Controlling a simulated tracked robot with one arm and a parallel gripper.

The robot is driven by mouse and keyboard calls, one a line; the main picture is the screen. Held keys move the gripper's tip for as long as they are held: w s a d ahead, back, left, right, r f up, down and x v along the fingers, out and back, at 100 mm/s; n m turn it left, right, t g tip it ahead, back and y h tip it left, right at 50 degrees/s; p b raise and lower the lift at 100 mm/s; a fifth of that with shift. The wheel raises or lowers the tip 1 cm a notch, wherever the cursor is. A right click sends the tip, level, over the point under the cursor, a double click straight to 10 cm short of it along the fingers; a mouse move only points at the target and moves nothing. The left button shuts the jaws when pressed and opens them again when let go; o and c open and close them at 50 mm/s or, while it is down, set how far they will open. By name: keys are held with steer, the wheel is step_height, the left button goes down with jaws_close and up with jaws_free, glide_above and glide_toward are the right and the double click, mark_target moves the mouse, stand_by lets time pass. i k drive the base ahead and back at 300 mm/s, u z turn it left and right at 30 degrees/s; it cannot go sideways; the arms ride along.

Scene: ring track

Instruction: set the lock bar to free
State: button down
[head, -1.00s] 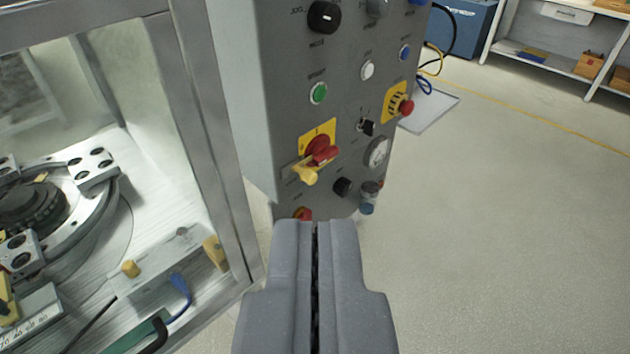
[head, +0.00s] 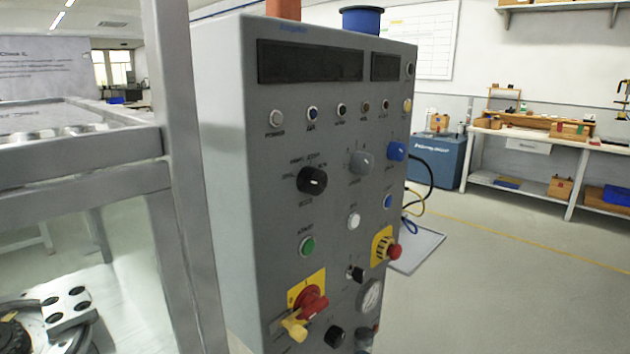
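The grey control cabinet (head: 228,200) stands in the middle of the view. Low on its front is a red rotary switch (head: 311,301) on a yellow plate. My gripper is out of view.
A metal machine frame (head: 185,180) rises close at left, with a ring fixture (head: 60,315) behind it. A red emergency button (head: 394,252) and a black knob (head: 312,180) stick out from the panel. The floor (head: 500,290) at right is clear.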

mark_target(299, 333)
steer(key=k, duration=1.25)
steer(key=z, duration=0.45)
steer(key=i, duration=1.6)
steer(key=u, duration=0.2)
